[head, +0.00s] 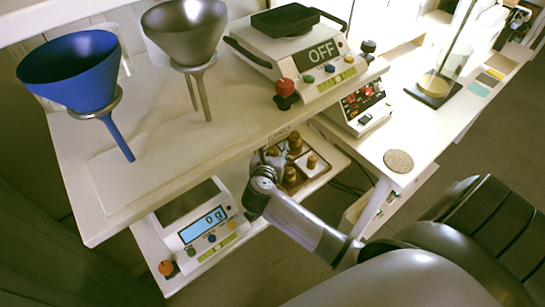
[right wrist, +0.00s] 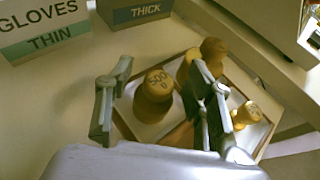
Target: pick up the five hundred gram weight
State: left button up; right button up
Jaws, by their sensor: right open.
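The five hundred gram weight (right wrist: 153,97) is a brass-coloured knobbed cylinder with "500" on its top. It stands upright in a wooden tray (right wrist: 128,127). My right gripper (right wrist: 161,78) is open, with one finger on each side of this weight; I cannot tell whether either finger touches it. In the head view my right gripper (head: 268,160) is at the left side of the tray (head: 322,174), on the lower shelf, and partly hides it. My left gripper is not in view.
Other brass weights (right wrist: 212,52) stand close behind and beside the right finger, with a small one (right wrist: 246,114) at right. Boxes marked thin gloves (right wrist: 45,35) and thick (right wrist: 137,12) stand behind. A scale reading 0 g (head: 208,228) is left of the gripper. The upper shelf (head: 160,150) overhangs.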

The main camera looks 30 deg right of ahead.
jog(key=shift+c, duration=0.3)
jog(key=shift+s+a, duration=0.1)
grip_shut()
dwell(0.5)
